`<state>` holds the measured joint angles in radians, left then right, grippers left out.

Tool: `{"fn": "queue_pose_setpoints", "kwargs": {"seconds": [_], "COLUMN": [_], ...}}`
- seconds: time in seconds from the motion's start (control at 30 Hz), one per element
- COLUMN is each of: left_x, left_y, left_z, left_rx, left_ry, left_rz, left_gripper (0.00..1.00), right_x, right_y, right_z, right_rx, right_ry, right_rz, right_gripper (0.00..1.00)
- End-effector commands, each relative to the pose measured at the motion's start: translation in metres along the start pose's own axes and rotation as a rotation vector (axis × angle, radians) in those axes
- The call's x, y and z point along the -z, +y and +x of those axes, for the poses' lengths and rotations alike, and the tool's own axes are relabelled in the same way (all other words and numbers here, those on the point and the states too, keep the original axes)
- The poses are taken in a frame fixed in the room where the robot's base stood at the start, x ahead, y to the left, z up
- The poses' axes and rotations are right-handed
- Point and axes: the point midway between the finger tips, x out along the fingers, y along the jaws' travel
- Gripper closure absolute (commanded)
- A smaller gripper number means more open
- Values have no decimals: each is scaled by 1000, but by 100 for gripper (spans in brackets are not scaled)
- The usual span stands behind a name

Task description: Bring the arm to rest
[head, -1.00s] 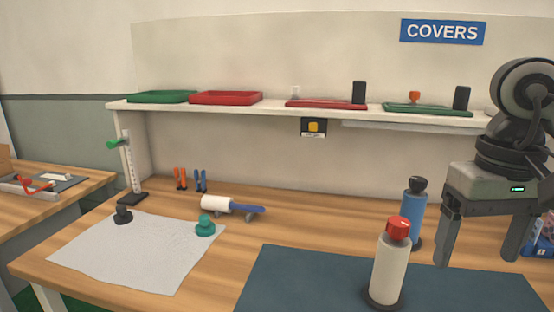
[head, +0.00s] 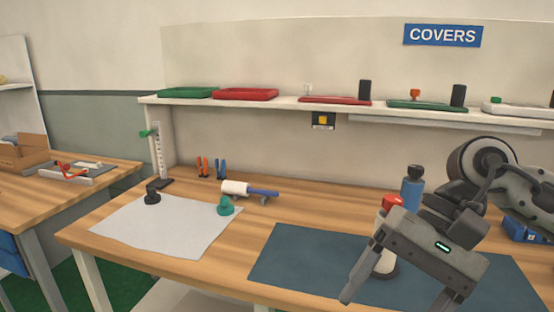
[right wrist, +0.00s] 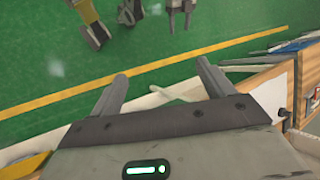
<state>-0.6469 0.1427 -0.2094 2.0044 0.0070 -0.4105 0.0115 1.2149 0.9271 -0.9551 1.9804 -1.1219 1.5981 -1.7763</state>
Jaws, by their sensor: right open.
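My right gripper (head: 395,298) is open and empty at the lower right of the head view. It is tilted, its fingers pointing down and left, in front of the white bottle with a red cap (head: 392,202) and partly hiding it. In the right wrist view, the two fingers of the right gripper (right wrist: 162,72) stand apart over green floor (right wrist: 210,95), with nothing between them. My left gripper is not seen in the head view.
The wooden bench (head: 190,268) carries a dark blue mat (head: 300,262), a white sheet (head: 180,232), a white roller (head: 235,188) and a blue bottle (head: 411,190). A shelf (head: 340,109) with red and green trays stands behind. Unidentified grey and yellow parts show at the wrist view's top.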

Motion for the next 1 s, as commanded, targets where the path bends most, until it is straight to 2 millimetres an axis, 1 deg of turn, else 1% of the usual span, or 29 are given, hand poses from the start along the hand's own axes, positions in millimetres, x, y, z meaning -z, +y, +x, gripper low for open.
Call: {"fn": "queue_pose_setpoints", "kwargs": {"seconds": [0.03,0.1,0.17,0.2,0.27,0.3,0.33,0.37,0.4,0.47,0.5,0.57,0.6,0.63,0.67,0.7,0.77,0.8,0.87,0.9,1.0], "left_x": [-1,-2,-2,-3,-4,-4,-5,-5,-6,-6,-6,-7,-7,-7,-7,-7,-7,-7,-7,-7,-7], "left_y": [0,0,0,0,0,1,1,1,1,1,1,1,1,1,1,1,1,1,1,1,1], "left_z": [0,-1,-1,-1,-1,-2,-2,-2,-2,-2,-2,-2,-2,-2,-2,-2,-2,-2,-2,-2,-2], "left_rx": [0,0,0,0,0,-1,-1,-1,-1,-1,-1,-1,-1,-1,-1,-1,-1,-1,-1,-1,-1], "left_ry": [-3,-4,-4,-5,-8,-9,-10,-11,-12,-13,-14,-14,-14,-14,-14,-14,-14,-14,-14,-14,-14], "left_rz": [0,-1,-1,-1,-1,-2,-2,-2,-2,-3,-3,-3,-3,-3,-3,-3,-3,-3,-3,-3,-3], "left_gripper": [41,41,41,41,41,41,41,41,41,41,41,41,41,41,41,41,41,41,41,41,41], "right_x": [-8,-20,-33,-40,-47,-47,-45,-41,-32,-13,3,32,51,66,80,95,111,118,122,122,111], "right_y": [-12,-33,-55,-70,-91,-102,-110,-116,-121,-122,-118,-105,-91,-78,-62,-40,-7,16,50,72,118], "right_z": [17,35,48,53,56,54,53,51,48,45,45,51,59,68,78,95,122,141,170,190,232], "right_rx": [71,187,300,380,493,559,605,647,696,759,793,832,852,862,-866,-766,-642,-572,-485,-439,-350], "right_ry": [-84,-216,-365,-480,-673,-806,-909,-1015,-1160,-1385,-1541,-1783,-1950,-2081,2203,2077,1908,1803,1658,1570,1385], "right_rz": [57,167,298,407,593,726,829,936,1082,1307,1460,1691,1842,1955,-2053,-1911,-1713,-1585,-1405,-1293,-1053], "right_gripper": [20,20,20,20,20,20,20,20,20,20,20,20,20,20,20,20,20,20,20,20,20]}}
